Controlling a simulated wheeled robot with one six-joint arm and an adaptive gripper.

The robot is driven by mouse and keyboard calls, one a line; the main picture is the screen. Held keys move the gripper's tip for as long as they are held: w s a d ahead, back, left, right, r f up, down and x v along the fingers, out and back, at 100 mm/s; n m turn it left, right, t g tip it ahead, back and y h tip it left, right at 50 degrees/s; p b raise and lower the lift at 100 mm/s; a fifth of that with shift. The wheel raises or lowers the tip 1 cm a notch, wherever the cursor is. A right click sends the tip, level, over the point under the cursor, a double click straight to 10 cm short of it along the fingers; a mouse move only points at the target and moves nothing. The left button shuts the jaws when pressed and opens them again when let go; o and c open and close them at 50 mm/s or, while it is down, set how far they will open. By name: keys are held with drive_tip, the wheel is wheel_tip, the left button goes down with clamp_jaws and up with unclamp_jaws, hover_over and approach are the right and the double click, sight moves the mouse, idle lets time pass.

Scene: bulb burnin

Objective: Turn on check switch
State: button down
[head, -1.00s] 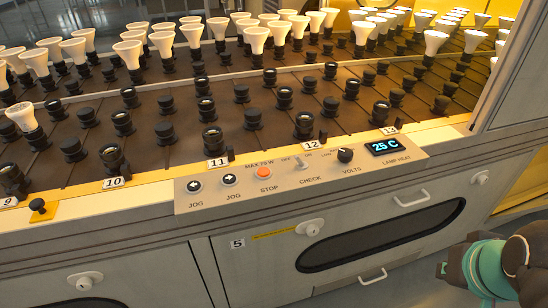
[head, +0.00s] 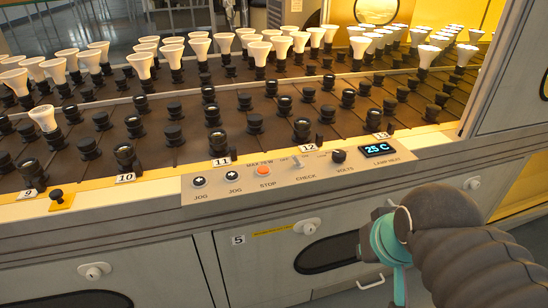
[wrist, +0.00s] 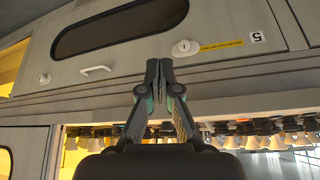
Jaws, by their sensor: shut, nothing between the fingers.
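The check switch (head: 297,162) is a small pale toggle on the sloped control panel (head: 225,187), above the printed word CHECK. It stands between the red STOP button (head: 263,170) and the black VOLTS knob (head: 339,156). Its lever is too small to tell which way it is set. My gripper (wrist: 159,68) is shut and empty in the wrist view, in front of the cabinet face. In the head view my arm is at the lower right, below and right of the panel, apart from the switch. The wrist view does not show the switch.
Two JOG buttons (head: 232,175) sit left of STOP. A lamp heat display (head: 379,149) reads 25 C. Behind the panel, a rack (head: 190,150) holds many bulbs and sockets. A drawer handle (wrist: 96,70) sticks out from the cabinet. The space before the panel is free.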

drive_tip(key=n, duration=0.1)
drive_tip(key=n+g+h, duration=0.4)
drive_tip(key=n+h, duration=0.2)
drive_tip(key=n, duration=1)
approach(296, 160)
drive_tip(key=s+d, duration=0.1)
drive_tip(key=s+d+f, duration=0.1)
drive_tip(key=s+d, duration=0.1)
drive_tip(key=shift+s+f+p, duration=0.4)
drive_tip(key=w+a+r+n+h, duration=0.1)
drive_tip(key=w+a+n+h, duration=0.1)
drive_tip(key=a, duration=0.6)
drive_tip(key=shift+w+a+r+n+t, duration=0.2)
drive_tip(key=shift+w+n+t, duration=0.25)
drive_tip(key=shift+n, duration=0.65)
drive_tip(key=shift+d, duration=0.15)
drive_tip(key=x, duration=0.9)
drive_tip(key=shift+d+f, duration=0.2)
drive_tip(key=shift+d, duration=0.2)
drive_tip(key=shift+a, duration=0.1)
